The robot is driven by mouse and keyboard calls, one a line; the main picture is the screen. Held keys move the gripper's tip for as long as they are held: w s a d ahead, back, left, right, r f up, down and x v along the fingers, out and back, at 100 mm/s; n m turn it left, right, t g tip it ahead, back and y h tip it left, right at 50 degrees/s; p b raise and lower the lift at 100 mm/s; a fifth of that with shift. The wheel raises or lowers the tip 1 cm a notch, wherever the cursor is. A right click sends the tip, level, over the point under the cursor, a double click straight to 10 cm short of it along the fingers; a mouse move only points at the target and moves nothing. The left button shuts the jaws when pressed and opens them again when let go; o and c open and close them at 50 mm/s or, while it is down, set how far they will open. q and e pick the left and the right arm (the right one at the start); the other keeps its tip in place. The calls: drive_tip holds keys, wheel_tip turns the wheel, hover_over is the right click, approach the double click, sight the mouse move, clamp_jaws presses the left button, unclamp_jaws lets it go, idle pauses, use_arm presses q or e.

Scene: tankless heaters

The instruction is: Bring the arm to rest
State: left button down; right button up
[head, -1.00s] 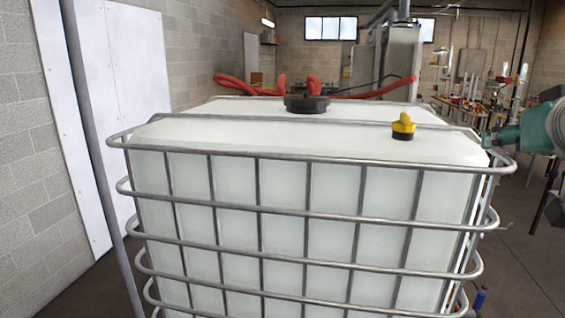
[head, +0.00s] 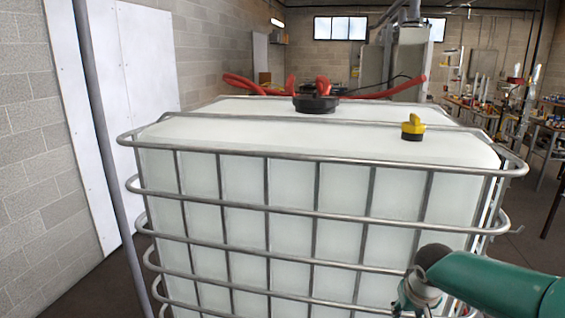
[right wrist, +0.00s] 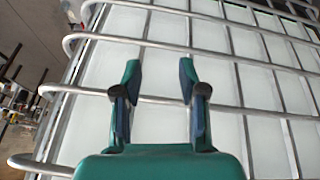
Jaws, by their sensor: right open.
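My right arm comes in from the right edge of the head view, with a green link and a dark joint. Its wrist end hangs low in front of the tank's right part, and the fingertips are not clear there. In the right wrist view my right gripper (right wrist: 159,75) is open, with two green and dark blue fingers apart and nothing between them. The fingers point at the caged white tank (head: 290,190); I cannot tell how close they are to its bars. My left gripper is not in view.
A black lid (head: 315,103) and a yellow-topped fitting (head: 412,127) sit on the tank. Red hoses (head: 385,91) lie behind. A grey pole (head: 103,150) stands at left. Cluttered tables (head: 490,108) stand at back right, with open floor before them.

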drive_tip(key=s+a+f+g+y, duration=0.1)
drive_tip(key=s+a+f, duration=0.25)
drive_tip(key=f, duration=0.45)
drive_tip(key=s+a+f+g+y, duration=0.1)
drive_tip(key=s+a+f+g, duration=0.1)
drive_tip(key=s+f, duration=0.4)
drive_tip(key=s+a+f+g+y, duration=0.1)
drive_tip(key=s+a+f, duration=0.2)
drive_tip(key=f, duration=0.6)
drive_tip(key=s+a+f+y, duration=0.1)
drive_tip(key=s+a+f, duration=0.2)
drive_tip(key=s, duration=0.4)
drive_tip(key=s+a+f+m+y, duration=0.1)
drive_tip(key=s+a+f, duration=0.3)
drive_tip(key=s, duration=0.4)
drive_tip(key=shift+a+f+m, duration=0.15)
drive_tip(key=shift+f+m, duration=0.15)
drive_tip(key=shift+f, duration=0.4)
